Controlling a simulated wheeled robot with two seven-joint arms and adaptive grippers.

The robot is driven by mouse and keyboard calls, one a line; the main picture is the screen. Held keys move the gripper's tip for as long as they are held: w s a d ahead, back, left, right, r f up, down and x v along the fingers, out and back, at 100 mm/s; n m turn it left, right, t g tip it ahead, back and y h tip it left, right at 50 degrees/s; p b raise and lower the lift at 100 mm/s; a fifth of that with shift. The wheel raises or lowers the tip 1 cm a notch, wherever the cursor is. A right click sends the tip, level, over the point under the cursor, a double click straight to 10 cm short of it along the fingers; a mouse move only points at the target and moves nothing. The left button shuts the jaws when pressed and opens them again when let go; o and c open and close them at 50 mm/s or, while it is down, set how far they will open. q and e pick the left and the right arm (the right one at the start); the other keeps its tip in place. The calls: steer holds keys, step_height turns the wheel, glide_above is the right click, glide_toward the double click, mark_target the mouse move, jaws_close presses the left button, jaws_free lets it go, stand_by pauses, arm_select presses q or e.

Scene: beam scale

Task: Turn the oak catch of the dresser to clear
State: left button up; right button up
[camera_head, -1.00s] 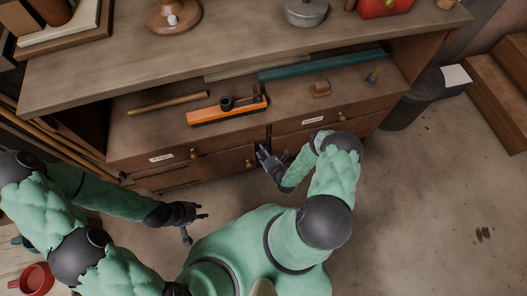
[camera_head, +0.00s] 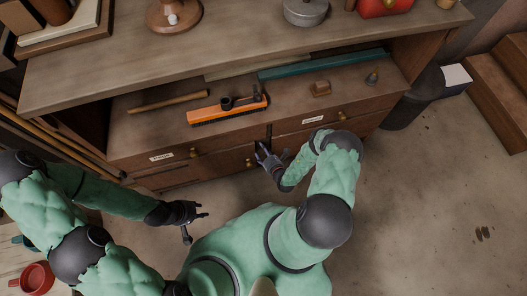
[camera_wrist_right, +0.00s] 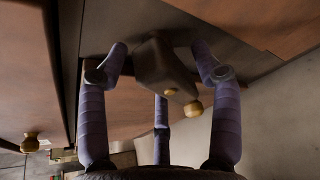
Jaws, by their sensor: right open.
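The dresser (camera_head: 225,165) fills the upper middle of the head view, with labelled drawers and brass knobs. The catch, a brown wooden block (camera_wrist_right: 160,65), shows in the right wrist view, tilted, against the dresser front. My right gripper (camera_head: 264,150) is at the dresser front near the middle gap between the drawers. In the right wrist view its three fingers (camera_wrist_right: 160,85) are apart around the catch; contact is not clear. In the head view the catch is hidden or too small to tell. My left gripper (camera_head: 198,222) is open and empty, low and away from the dresser.
Brass knobs (camera_head: 340,116) project from the drawers; one knob (camera_wrist_right: 193,108) shows close by the fingers. The floor at right (camera_head: 430,200) is mostly clear.

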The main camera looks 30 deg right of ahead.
steer(key=v, duration=1.2)
stand_by(0.3)
